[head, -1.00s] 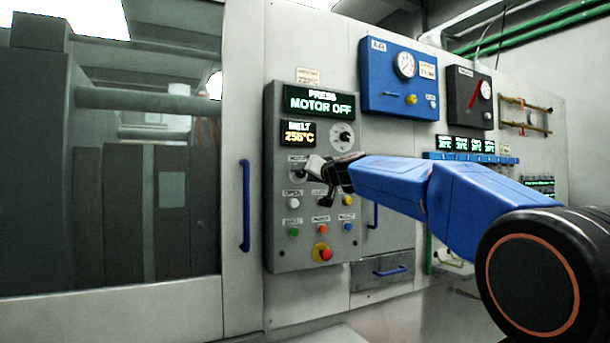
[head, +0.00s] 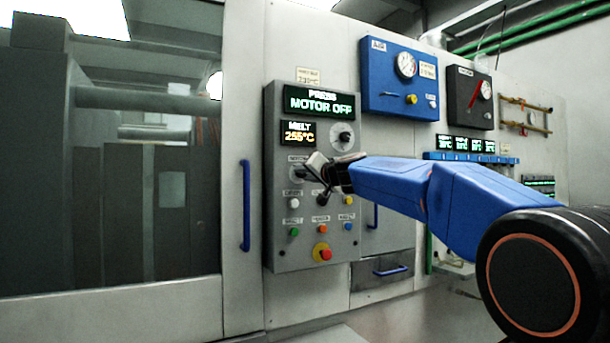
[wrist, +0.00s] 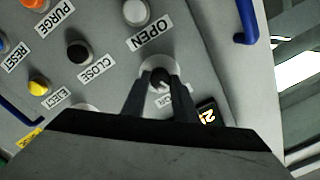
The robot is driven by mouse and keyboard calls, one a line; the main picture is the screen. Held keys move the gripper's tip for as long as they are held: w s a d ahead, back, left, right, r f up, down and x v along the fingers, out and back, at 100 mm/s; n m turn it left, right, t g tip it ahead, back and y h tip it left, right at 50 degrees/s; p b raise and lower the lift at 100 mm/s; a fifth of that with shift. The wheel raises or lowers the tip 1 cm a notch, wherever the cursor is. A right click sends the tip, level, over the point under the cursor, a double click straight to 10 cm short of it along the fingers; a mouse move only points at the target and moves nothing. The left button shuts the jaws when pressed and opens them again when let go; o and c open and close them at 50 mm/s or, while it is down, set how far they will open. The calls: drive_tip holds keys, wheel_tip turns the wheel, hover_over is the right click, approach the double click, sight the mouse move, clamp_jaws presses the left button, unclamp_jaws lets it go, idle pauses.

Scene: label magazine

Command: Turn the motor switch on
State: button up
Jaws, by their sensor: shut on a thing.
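The motor switch is a small dark rotary knob (wrist: 160,78) on a pale round base, between the OPEN button and a partly hidden label in the wrist view. My gripper (wrist: 160,84) is shut on this knob, one finger on each side. The press display (head: 319,102) above reads MOTOR OFF.
An OPEN button (wrist: 136,12), a black CLOSE button (wrist: 77,52) and a yellow EJECT button (wrist: 39,86) lie near my fingers. A red emergency button (head: 325,254) is lower on the panel. A blue door handle (head: 246,205) stands to the left.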

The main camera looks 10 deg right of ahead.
drive_tip(key=m, duration=0.5)
drive_tip(key=shift+f+m, duration=0.1)
drive_tip(key=shift+m, duration=0.2)
drive_tip(key=m, duration=0.6)
drive_tip(key=shift+f, duration=0.1)
idle(0.3)
drive_tip(key=o, duration=1.1)
drive_tip(key=shift+c, duration=0.2)
drive_tip(key=v, duration=1.7)
drive_tip(key=shift+s, duration=0.2)
drive_tip(key=shift+f, duration=0.15)
